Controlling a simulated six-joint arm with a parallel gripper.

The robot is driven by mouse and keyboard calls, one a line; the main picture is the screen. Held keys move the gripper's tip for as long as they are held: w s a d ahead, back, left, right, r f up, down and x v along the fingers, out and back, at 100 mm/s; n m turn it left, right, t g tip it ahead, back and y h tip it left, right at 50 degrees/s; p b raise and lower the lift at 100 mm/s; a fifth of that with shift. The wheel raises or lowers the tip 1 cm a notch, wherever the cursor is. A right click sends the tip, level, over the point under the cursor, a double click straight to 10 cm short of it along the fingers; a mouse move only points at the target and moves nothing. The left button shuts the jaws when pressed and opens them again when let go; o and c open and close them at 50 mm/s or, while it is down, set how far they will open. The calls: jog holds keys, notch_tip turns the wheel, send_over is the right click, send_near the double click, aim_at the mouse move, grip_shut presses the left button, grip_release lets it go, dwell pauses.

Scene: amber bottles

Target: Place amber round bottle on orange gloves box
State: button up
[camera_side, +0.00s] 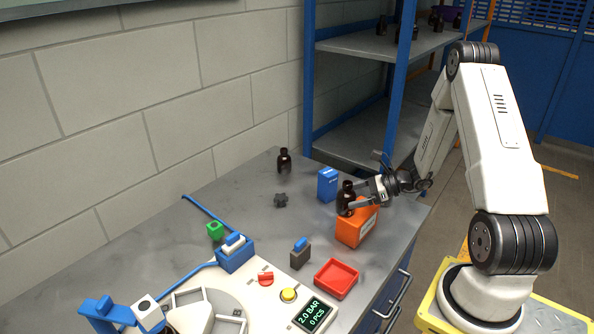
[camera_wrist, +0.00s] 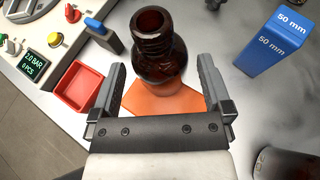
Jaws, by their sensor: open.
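The amber round bottle (camera_side: 346,197) stands upright on the orange gloves box (camera_side: 351,234), near the box's left end in the side view. In the wrist view the bottle (camera_wrist: 157,48) rises over the orange box (camera_wrist: 150,100). My gripper (camera_side: 359,197) is beside the bottle at the height of its body. In the wrist view its two fingers (camera_wrist: 160,80) are spread on either side of the bottle, with a gap visible on both sides. The lower part of the bottle is partly hidden by the fingers in the side view.
A blue box marked 50 mm (camera_side: 327,184) stands close behind the bottle. A red tray (camera_side: 336,279) lies in front of the orange box. Another dark bottle (camera_side: 284,160) stands at the back of the table. A control panel (camera_side: 290,307) occupies the front. The table's middle is fairly clear.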

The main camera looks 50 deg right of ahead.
jog(key=shift+v, duration=2.35)
jog(key=w+a+r+n+g, duration=0.3)
jog(key=a+r+n+g, duration=0.15)
jog(key=a+n, duration=0.25)
jog(key=s+a+r+n+g+h, duration=0.1)
jog(key=s+a+n+g+h, duration=0.1)
jog(key=a+n, duration=0.7)
jog(key=s+a+r+n+g+h, duration=0.1)
jog(key=s+a+n+h, duration=0.3)
jog(key=a+n, duration=0.4)
jog(key=n+g+h, duration=0.1)
jog(key=n, duration=0.4)
jog(key=shift+a+r, duration=0.3)
jog(key=shift+a, duration=0.1)
